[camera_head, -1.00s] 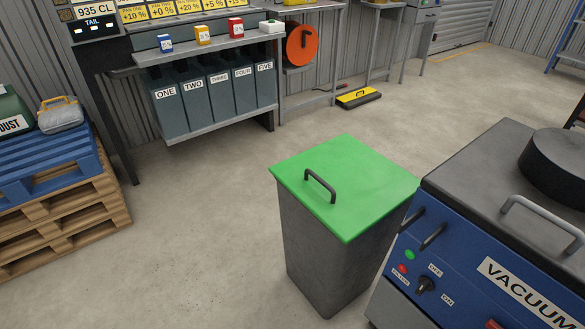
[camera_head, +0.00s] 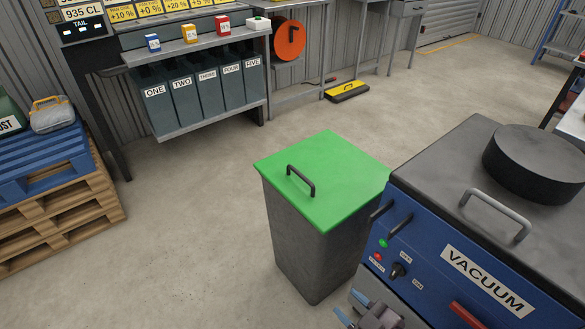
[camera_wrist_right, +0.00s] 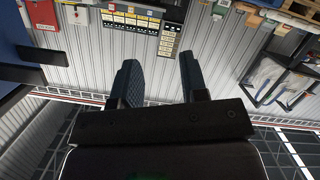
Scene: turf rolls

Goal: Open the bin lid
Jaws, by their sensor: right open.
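The green bin lid (camera_head: 340,175) lies flat and closed on a dark grey bin (camera_head: 305,245) in the middle of the head view. A dark bar handle (camera_head: 301,180) stands on the lid, towards its left side. My right gripper (camera_head: 352,308) shows at the bottom of the head view, low beside the bin's right side and in front of the vacuum machine. It is apart from the lid and handle. In the right wrist view its two fingers (camera_wrist_right: 160,72) are spread with nothing between them. That view is upside down and does not show the bin. My left gripper is not in view.
The blue vacuum machine (camera_head: 450,250) stands close against the bin's right, with a grey handle (camera_head: 497,216) on top. A pallet stack (camera_head: 60,220) is at left. A shelf with numbered bins (camera_head: 200,95) stands behind. Floor left of the bin is clear.

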